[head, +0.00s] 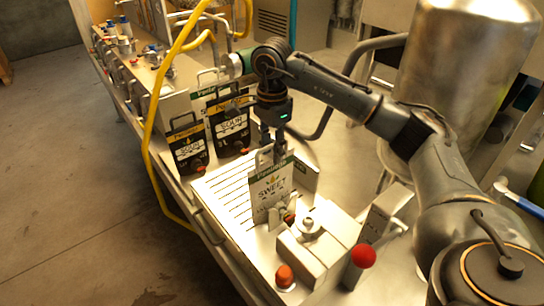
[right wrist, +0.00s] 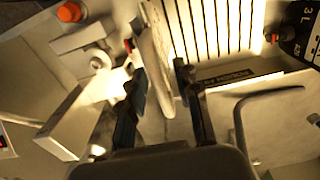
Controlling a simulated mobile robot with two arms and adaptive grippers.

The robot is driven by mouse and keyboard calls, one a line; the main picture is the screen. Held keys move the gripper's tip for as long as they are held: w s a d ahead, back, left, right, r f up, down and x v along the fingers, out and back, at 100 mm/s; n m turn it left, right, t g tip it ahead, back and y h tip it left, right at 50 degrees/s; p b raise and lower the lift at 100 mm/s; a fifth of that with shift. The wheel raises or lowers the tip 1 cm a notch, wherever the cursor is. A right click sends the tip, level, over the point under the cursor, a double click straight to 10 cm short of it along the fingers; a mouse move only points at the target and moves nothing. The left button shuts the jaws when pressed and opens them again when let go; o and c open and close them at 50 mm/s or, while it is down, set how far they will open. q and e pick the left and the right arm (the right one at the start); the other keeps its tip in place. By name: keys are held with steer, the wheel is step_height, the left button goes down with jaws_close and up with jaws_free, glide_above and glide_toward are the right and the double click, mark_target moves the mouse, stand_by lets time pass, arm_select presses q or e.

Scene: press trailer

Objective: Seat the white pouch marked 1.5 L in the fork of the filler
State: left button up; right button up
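A white pouch (head: 270,190) with a green top band and the word SWEET stands upright at the filler (head: 318,240). Its volume mark is too small to read. A dark red cap shows by its lower right. My right gripper (head: 273,143) points down at the pouch's top. In the right wrist view, the pouch (right wrist: 157,50) lies between the two fingers of the right gripper (right wrist: 161,82), with narrow gaps beside it, so the gripper looks open around it. Whether the pouch's neck is in the fork is hidden. My left gripper is not in view.
Two black pouches (head: 188,148) marked SOUR stand left of a slatted tray (head: 227,200). A red ball knob (head: 363,256) and an orange button (head: 284,276) are at the front. A yellow hose (head: 149,130) runs along the left edge. A steel tank (head: 455,75) stands behind.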

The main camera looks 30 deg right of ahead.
step_height(320, 180, up, 9)
steer(key=shift+f, duration=0.1)
